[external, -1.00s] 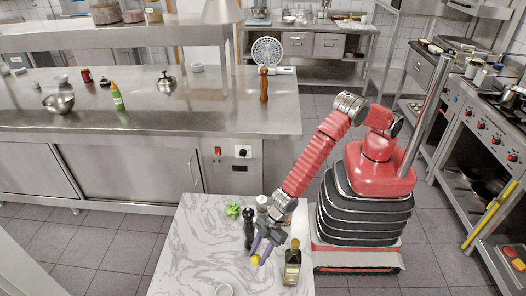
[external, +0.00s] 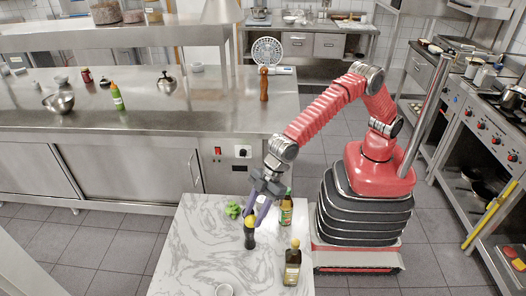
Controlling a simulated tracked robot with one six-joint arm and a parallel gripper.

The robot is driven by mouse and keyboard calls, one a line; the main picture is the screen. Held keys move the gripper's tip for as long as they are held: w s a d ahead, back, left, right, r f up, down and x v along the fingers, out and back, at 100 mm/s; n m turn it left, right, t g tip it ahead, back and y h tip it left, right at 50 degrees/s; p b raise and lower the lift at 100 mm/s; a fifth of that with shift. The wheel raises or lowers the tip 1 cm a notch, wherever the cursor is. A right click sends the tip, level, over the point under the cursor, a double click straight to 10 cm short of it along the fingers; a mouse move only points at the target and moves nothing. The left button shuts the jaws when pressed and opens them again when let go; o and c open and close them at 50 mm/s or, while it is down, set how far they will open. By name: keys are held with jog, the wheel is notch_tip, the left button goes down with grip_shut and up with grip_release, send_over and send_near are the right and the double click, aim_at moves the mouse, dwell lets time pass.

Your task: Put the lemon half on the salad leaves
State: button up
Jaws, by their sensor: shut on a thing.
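The yellow lemon half (external: 250,221) is between the fingertips of my gripper (external: 254,216), which is shut on it. It is held above the table and shows in front of the top of a dark pepper mill (external: 250,238); I cannot tell the gap between them. The green salad leaves (external: 233,210) lie on the marble table (external: 200,250), just left of my gripper in the picture and apart from the lemon half.
A labelled bottle (external: 286,211) stands right of my gripper, and an oil bottle (external: 292,262) stands nearer the front. A small white bowl (external: 224,290) is at the front edge. The left part of the table is clear. A steel counter (external: 150,118) stands behind.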

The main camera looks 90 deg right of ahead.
jog(key=w+d, duration=0.4)
jog(key=d, duration=0.4)
jog(key=w+d, duration=0.5)
jog(key=d, duration=0.3)
send_over(232, 207)
jog(key=s+d, duration=0.1)
jog(key=d, duration=0.1)
notch_tip(232, 207, down, 18)
jog(key=shift+s+a+n, duration=0.15)
jog(key=shift+a+n, duration=0.1)
jog(key=shift+n, duration=0.15)
jog(key=shift+f, duration=0.1)
jog(key=shift+f, duration=3)
jog(key=shift+f, duration=1.9)
